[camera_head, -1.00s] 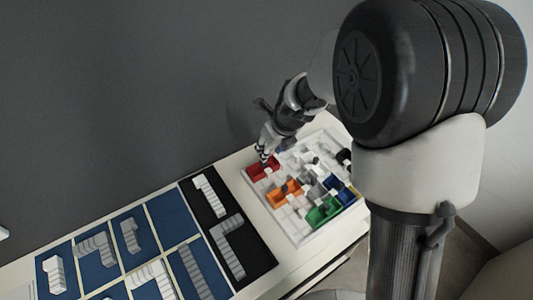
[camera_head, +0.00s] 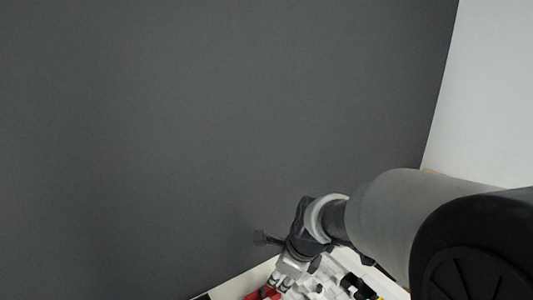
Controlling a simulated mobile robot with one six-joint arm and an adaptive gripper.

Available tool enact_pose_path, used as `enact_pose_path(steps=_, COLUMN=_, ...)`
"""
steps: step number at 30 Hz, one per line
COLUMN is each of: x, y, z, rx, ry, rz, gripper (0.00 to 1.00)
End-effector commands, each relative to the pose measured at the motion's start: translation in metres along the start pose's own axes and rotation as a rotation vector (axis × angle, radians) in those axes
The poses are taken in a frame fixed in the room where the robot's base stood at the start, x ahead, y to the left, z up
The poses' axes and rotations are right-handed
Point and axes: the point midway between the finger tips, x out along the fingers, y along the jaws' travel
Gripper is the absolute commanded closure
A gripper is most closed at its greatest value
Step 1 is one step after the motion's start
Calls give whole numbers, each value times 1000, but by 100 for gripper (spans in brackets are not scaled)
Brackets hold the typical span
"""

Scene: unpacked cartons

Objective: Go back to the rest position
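My gripper (camera_head: 280,282) shows at the bottom of the head view, with my arm reaching in from the lower right. It hangs over the far edge of a white tray (camera_head: 318,290). A red piece (camera_head: 262,293) lies just left of and below the gripper. The fingers are small and partly cut by the picture's lower edge, so whether they are open, shut or touching the red piece does not show. Most of the tray is out of view or hidden behind my arm.
A dark grey wall (camera_head: 200,130) fills most of the view behind the table. A white wall (camera_head: 490,100) stands at the right. A strip of the pale table top (camera_head: 236,288) shows at the bottom. Black pieces (camera_head: 357,287) lie in the tray.

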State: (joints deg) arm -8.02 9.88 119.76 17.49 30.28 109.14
Motion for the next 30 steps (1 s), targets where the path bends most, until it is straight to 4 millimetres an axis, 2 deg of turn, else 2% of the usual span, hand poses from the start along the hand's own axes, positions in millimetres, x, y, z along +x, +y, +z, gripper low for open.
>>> enact_pose_path(steps=1, x=-22, y=6, z=-6, rx=-125, ry=0, rz=-14, gripper=67)
enact_pose_path(steps=6, x=-78, y=33, z=-36, rx=-597, ry=32, rz=-31, gripper=67)
enact_pose_path(steps=12, x=-128, y=73, z=-76, rx=-1141, ry=95, rz=-34, gripper=67)
enact_pose_path(steps=15, x=-147, y=95, z=-98, rx=-1406, ry=137, rz=-21, gripper=67)
enact_pose_path(steps=18, x=-160, y=115, z=-118, rx=-1641, ry=178, rz=0, gripper=67)
enact_pose_path(steps=22, x=-169, y=135, z=-139, rx=-1872, ry=219, rz=33, gripper=67)
enact_pose_path(steps=26, x=-173, y=145, z=-150, rx=-1997, ry=241, rz=58, gripper=67)
enact_pose_path(steps=30, x=-173, y=148, z=-153, rx=-2036, ry=247, rz=68, gripper=67)
